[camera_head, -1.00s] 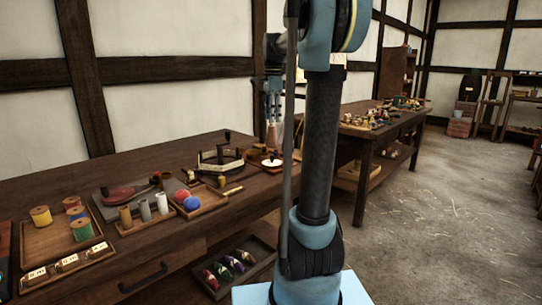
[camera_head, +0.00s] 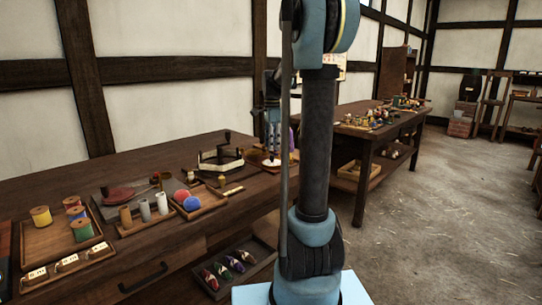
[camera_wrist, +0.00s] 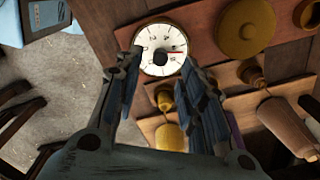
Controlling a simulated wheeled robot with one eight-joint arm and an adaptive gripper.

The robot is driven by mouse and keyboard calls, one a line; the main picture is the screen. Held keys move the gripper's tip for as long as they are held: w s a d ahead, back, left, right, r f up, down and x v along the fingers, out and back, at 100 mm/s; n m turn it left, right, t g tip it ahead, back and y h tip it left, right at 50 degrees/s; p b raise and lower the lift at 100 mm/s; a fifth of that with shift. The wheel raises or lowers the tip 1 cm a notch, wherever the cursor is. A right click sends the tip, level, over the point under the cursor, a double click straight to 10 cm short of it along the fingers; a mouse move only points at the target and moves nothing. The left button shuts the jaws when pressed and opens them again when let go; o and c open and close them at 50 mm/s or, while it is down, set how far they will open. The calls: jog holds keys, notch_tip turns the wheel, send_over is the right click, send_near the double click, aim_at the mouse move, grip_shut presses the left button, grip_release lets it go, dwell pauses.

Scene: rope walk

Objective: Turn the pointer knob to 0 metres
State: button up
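A round white dial (camera_wrist: 152,42) with dark numerals lies on a wooden board near the top middle of the wrist view. A dark knob (camera_wrist: 160,57) stands at its centre, with a short red mark to its right; the numerals are too small to read surely. In the head view the dial (camera_head: 271,162) is on the bench beside my arm, partly hidden by the gripper. My gripper (camera_wrist: 163,62) is open, its two fingers apart on either side of the dial in the wrist view. It is above the knob, and I cannot tell whether it touches.
Wooden turned pieces (camera_wrist: 245,28) stand to the right of the dial in the wrist view. In the head view, a tray of spools (camera_head: 55,235), a red and a blue ball, and a black crank device (camera_head: 221,160) stand along the bench. A second bench stands behind.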

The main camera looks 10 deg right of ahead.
aim_at(272, 159)
jog(key=shift+f, duration=2.5)
grip_shut()
jog(key=shift+a, duration=0.25)
jog(key=shift+d, duration=0.15)
